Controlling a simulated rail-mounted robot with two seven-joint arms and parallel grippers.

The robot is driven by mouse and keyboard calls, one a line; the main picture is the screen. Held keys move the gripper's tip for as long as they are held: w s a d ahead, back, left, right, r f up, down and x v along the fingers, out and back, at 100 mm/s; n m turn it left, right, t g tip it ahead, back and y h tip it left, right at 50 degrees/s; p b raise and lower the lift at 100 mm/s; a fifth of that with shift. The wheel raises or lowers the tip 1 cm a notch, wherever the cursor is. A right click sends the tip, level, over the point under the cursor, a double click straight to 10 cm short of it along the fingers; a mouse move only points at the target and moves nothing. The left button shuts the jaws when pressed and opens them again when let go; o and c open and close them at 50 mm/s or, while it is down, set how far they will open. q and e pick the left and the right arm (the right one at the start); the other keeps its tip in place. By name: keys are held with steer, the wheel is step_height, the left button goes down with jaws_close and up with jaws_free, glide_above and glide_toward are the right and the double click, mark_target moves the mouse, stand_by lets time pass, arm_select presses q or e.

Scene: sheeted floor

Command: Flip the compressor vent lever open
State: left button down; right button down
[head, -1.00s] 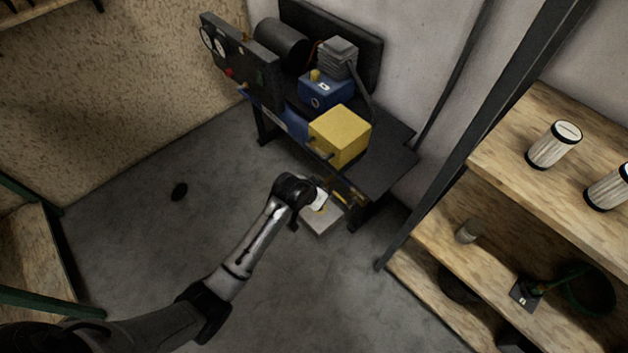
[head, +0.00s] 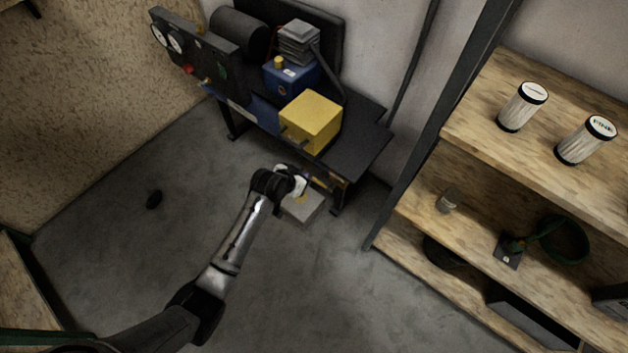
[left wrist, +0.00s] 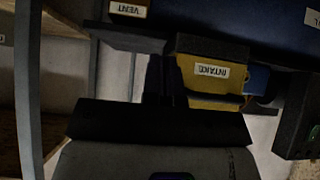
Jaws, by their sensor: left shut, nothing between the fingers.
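The compressor stands on a dark bench (head: 362,147) against the wall, with a blue unit (head: 290,78), a yellow box (head: 311,122) and a gauge panel (head: 195,50). In the left wrist view, an upside-down VENT label (left wrist: 128,10) is at the top left, and a yellow part with an upside-down INTAKE label (left wrist: 212,72) is at the centre. I cannot make out the vent lever clearly. My right gripper is not in view.
Wooden shelves (head: 440,232) at the right hold white filter cylinders (head: 522,107), a small cup (head: 448,199) and a green coil (head: 565,240). A dark post stands beside them.

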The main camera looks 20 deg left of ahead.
arm_select(q)
steer(key=b, duration=0.6)
glide_above(313, 180)
steer(key=s+d, duration=0.1)
step_height(313, 180, down, 8)
steer(key=shift+s+f+b, duration=0.2)
steer(key=shift+f+b, duration=0.05)
steer(key=shift+f, duration=0.25)
steer(key=shift+s+f+b, duration=0.15)
steer(key=shift+f+b, duration=0.1)
steer(key=shift+f, duration=0.3)
steer(key=shift+w, duration=0.1)
steer(key=shift+a, duration=0.15)
steer(key=shift+a, duration=0.1)
steer(key=shift+f, duration=0.15)
